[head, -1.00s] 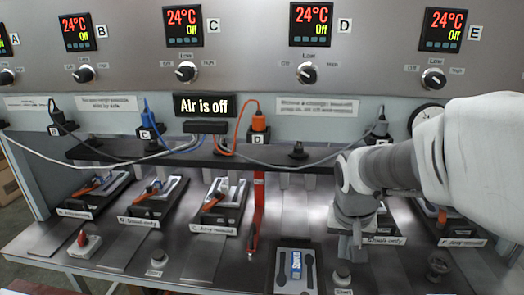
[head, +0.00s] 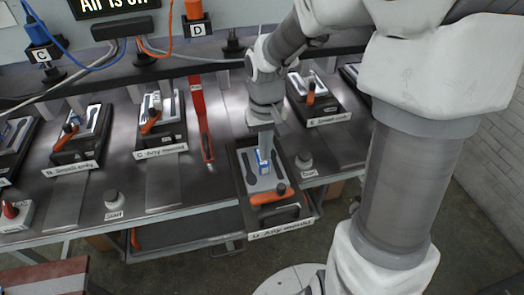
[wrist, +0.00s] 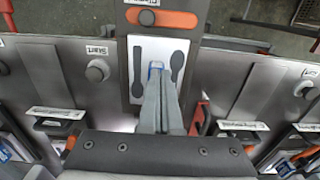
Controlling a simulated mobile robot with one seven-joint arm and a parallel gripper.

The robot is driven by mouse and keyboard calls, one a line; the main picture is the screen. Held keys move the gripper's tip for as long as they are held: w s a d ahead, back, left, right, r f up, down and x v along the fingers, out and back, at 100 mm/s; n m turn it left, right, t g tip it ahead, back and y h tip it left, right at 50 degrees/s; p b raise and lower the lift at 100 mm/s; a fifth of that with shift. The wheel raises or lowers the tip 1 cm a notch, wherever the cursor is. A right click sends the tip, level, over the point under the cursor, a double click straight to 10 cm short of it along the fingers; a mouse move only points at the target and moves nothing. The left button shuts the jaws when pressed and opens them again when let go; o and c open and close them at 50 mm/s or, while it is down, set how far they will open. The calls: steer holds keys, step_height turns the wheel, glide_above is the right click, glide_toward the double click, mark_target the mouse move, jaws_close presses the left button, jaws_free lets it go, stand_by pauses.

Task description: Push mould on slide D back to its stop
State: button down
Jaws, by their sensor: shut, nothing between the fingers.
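The mould on slide D (head: 260,185) is a pale plate with dark spoon-shaped recesses in a black carriage, drawn out past the table's front edge. It also shows in the wrist view (wrist: 138,85). A small blue block (head: 262,166) stands up on the plate. The carriage has an orange handle (head: 270,195) and a label reading "D Any mould" (head: 281,229) at its front. My gripper (head: 264,148) is shut and empty, pointing down just behind the blue block. In the wrist view its fingertips (wrist: 157,76) overlap the block; I cannot tell whether they touch it.
Slide C's mould (head: 160,118) and slide E's mould (head: 313,93) sit farther back on either side. Start buttons stand at left (head: 114,199) and right (head: 304,161) of slide D. Open floor lies in front.

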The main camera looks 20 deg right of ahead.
mark_target(265, 180)
step_height(265, 180, down, 8)
steer(key=shift+f+b, duration=0.25)
steer(key=shift+b, duration=0.4)
steer(key=shift+w, duration=2.55)
steer(key=shift+r, duration=0.1)
step_height(265, 180, up, 10)
steer(key=p, duration=0.7)
